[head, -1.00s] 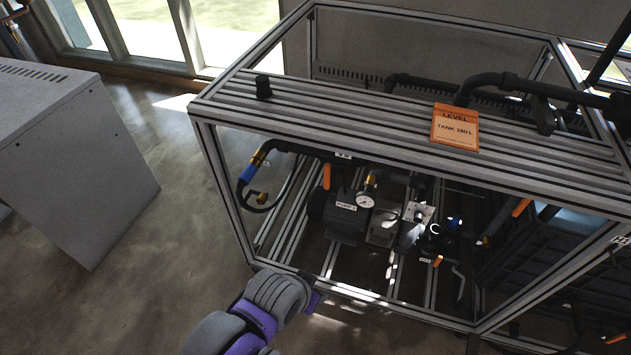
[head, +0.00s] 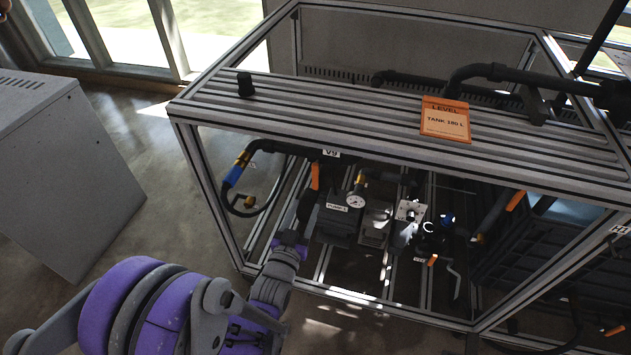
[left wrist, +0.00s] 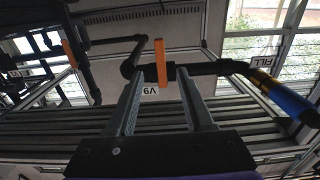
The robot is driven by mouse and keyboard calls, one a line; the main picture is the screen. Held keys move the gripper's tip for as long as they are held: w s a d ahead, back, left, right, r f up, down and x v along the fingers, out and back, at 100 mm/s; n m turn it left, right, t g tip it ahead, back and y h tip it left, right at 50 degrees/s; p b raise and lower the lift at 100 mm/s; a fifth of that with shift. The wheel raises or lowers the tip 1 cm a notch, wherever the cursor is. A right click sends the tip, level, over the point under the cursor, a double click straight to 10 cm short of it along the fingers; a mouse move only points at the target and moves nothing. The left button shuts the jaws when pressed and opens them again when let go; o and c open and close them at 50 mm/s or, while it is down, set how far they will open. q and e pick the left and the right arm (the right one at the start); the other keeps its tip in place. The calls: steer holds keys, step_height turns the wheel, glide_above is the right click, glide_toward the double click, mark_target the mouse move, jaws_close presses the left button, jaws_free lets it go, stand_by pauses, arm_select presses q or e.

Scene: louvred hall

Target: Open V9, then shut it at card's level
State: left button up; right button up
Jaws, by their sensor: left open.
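The V9 label (head: 331,153) hangs by the pipe under the frame's top, and an orange lever (head: 315,176) points down below it. In the left wrist view the V9 label (left wrist: 150,90) is upside down and the orange lever (left wrist: 161,62) stands across the dark pipe. The orange card (head: 446,119) on the top reads LEVEL, TANK 180 L. My left gripper (head: 297,230) is at the frame's front opening, below the lever. In the left wrist view its open fingers (left wrist: 160,74) straddle the lever's line; contact cannot be told. My right gripper is not in view.
Aluminium bars (head: 300,122) frame the rig. Inside are a pump (head: 338,222), a round gauge (head: 356,201) and a blue-and-brass hose fitting (head: 236,170). A black knob (head: 245,84) stands on top. A grey cabinet (head: 70,180) is at left, with bare floor between.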

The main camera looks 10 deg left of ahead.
mark_target(315, 183)
arm_select(q)
steer(key=shift+w+d+p, duration=0.1)
steer(key=shift+w+p, duration=0.5)
steer(key=shift+w, duration=3.95)
jaws_close()
